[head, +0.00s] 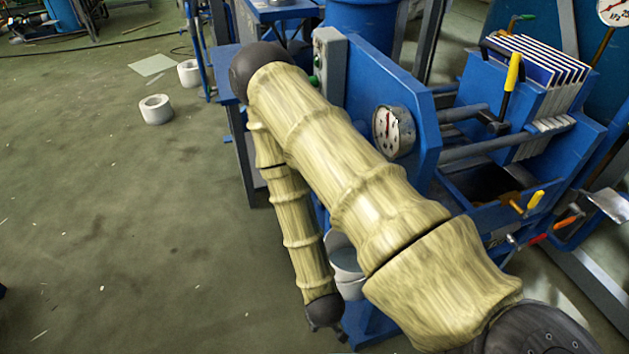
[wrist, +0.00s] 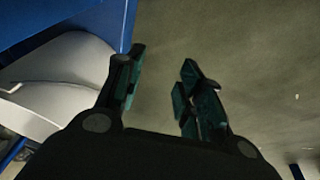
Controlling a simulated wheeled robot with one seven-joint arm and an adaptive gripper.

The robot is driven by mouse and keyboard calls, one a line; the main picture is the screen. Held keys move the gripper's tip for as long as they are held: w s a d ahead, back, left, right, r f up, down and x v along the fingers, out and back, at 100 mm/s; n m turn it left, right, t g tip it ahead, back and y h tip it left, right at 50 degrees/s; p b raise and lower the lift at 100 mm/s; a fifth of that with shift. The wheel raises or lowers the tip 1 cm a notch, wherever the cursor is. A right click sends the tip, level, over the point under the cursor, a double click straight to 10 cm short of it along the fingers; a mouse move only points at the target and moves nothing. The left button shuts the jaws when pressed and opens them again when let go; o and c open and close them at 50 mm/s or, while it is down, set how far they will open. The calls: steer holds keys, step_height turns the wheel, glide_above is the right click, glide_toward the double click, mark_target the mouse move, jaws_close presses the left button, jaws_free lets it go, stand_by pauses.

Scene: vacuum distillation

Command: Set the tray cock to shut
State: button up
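A small cock with a yellow handle (head: 535,201) and a brass-coloured body sits at the front of the blue tray (head: 468,200), under the plate stack, on the right of the head view. It looks like the tray cock; its exact setting is hard to tell. My gripper (head: 325,322) hangs low, far to the left of the cock, beside a pale bucket. In the wrist view my gripper (wrist: 162,85) has its two dark fingers apart with nothing between them. The cock does not show in the wrist view.
The pale bucket (head: 346,258) stands close to my gripper and also shows in the wrist view (wrist: 62,82). A red handle (head: 537,239) and an orange handle (head: 567,223) are near the cock. A gauge (head: 393,131) is on the blue frame. The floor at left is mostly clear.

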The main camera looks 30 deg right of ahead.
steer(key=w+d+r+m+t+h, duration=0.1)
steer(key=w+d+r+m+h, duration=0.2)
steer(key=w, duration=0.4)
steer(key=w+d+r+m+t+h, duration=0.1)
steer(key=w+r+m+t+h, duration=0.2)
steer(key=w, duration=0.5)
steer(key=w+d+r+m+h, duration=0.1)
steer(key=w+d+r+h, duration=0.15)
steer(key=w+r, duration=0.35)
steer(key=w+a+r+m+g+h+b, duration=0.1)
steer(key=a+r+m+g+h, duration=0.1)
steer(key=r+m+g+h, duration=0.5)
steer(key=a+r+m+g+b, duration=0.15)
steer(key=r+m+g, duration=0.3)
steer(key=r, duration=0.55)
steer(key=shift+t+h, duration=0.25)
steer(key=shift+t, duration=0.2)
steer(key=b+x, duration=0.2)
steer(key=x, duration=0.7)
steer(key=shift+s, duration=0.1)
jaws_close()
